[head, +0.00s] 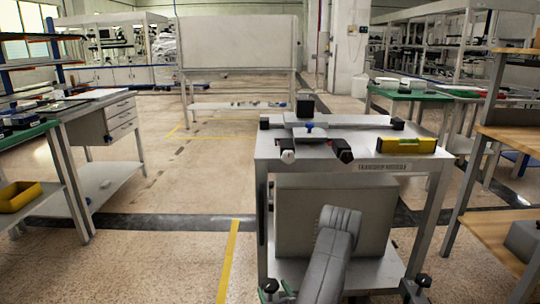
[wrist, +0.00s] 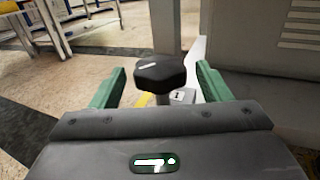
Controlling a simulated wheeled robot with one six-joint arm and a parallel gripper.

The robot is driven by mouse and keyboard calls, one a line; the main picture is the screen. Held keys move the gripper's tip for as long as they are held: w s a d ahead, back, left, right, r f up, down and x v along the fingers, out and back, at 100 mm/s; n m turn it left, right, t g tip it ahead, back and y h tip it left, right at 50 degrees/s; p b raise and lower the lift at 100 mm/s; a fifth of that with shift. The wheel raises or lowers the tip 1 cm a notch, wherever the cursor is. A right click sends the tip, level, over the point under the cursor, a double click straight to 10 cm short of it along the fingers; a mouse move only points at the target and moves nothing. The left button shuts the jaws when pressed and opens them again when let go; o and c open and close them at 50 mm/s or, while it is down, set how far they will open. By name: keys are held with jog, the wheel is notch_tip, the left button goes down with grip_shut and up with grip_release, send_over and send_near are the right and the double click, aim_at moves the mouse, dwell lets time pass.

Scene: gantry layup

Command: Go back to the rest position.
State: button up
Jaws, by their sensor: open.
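My gripper (wrist: 160,76) shows in the wrist view as two green fingers spread wide apart, with nothing clamped between them. A black knob-like part (wrist: 160,72) on a grey post shows in the gap between the fingers. I cannot tell how far beyond the fingertips it is. In the head view my grey arm reaches up from the bottom edge in front of the workbench (head: 281,170). My fingers cannot be made out there.
On the workbench top lie a dark-ended bar assembly (head: 318,131) and a yellow spirit level (head: 407,145). Below is a grey panel (head: 300,215). A yellow bin (head: 20,196) sits on the left bench. A wooden-shelved rack (head: 505,140) stands right. Floor to the left is open.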

aim_at(267, 279)
jog(key=p+v, duration=0.2)
jog(key=v, duration=0.9)
jog(key=b+x, duration=0.3)
jog(key=x, duration=1.1)
jog(key=shift+a, duration=0.1)
jog(key=shift+s+d+r+n+g+y, duration=0.1)
jog(key=shift+d+n+g+y, duration=0.2)
jog(key=shift+n+y, duration=0.3)
jog(key=n+g+y+p, duration=0.1)
jog(key=n+g+y, duration=0.3)
jog(key=g+y, duration=0.1)
jog(key=shift+a+n+y+p, duration=0.1)
jog(key=shift+n+y+p, duration=0.3)
jog(key=shift+y, duration=0.2)
jog(key=p+v, duration=0.2)
jog(key=v, duration=1.1)
jog(key=shift+s+d+p, duration=0.3)
jog(key=shift+p, duration=0.1)
